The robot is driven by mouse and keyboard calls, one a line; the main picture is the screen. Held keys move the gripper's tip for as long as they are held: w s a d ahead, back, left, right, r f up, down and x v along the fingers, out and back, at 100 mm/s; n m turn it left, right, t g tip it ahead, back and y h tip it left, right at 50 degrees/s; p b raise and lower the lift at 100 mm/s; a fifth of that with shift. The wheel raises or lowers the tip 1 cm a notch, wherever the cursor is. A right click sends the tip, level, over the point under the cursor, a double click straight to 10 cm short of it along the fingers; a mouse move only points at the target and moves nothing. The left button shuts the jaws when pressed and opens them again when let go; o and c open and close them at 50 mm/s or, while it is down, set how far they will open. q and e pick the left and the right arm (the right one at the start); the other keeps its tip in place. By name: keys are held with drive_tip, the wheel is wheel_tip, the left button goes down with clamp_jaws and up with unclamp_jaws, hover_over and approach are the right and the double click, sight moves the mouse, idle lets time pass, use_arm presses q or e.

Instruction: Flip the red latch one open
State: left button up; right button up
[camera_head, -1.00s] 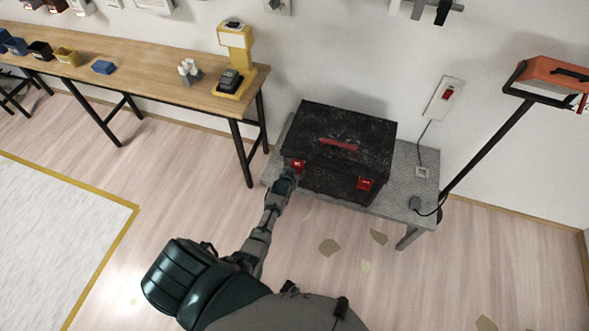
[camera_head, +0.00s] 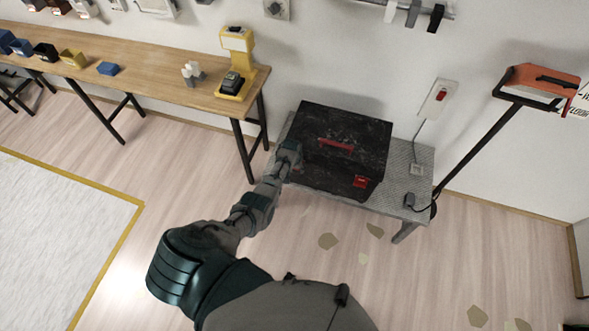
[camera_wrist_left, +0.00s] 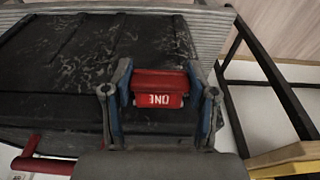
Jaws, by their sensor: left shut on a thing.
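A black toolbox (camera_head: 343,149) with worn pale marks stands on a grey metal-topped table (camera_head: 405,177). A red handle (camera_head: 336,145) is on its lid. In the left wrist view, the red latch one (camera_wrist_left: 160,90) shows its white "ONE" upside down. My left gripper (camera_head: 288,155) is at the left front of the toolbox and hides latch one in the head view. In the wrist view, its two fingers (camera_wrist_left: 160,95) are on either side of the latch, shut on it. A second red latch (camera_head: 361,181) is on the toolbox's right front. My right gripper is not in view.
A wooden workbench (camera_head: 150,75) with small bins and a yellow device (camera_head: 237,65) stands at the left. A red-headed tool on a black pole (camera_head: 490,148) leans at the right. The floor in front is mostly clear.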

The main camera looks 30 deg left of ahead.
use_arm(q)
drive_tip(key=shift+w+r+g+b, duration=0.25)
drive_tip(key=shift+r+g+b, duration=0.1)
drive_tip(key=shift+g, duration=0.25)
drive_tip(key=shift+d, duration=0.1)
drive_tip(key=o, duration=1.2)
drive_tip(key=shift+f, duration=0.1)
drive_tip(key=shift+c, duration=0.2)
wheel_tip(320, 180, up, 12)
drive_tip(key=shift+s, duration=0.35)
drive_tip(key=shift+f, duration=0.1)
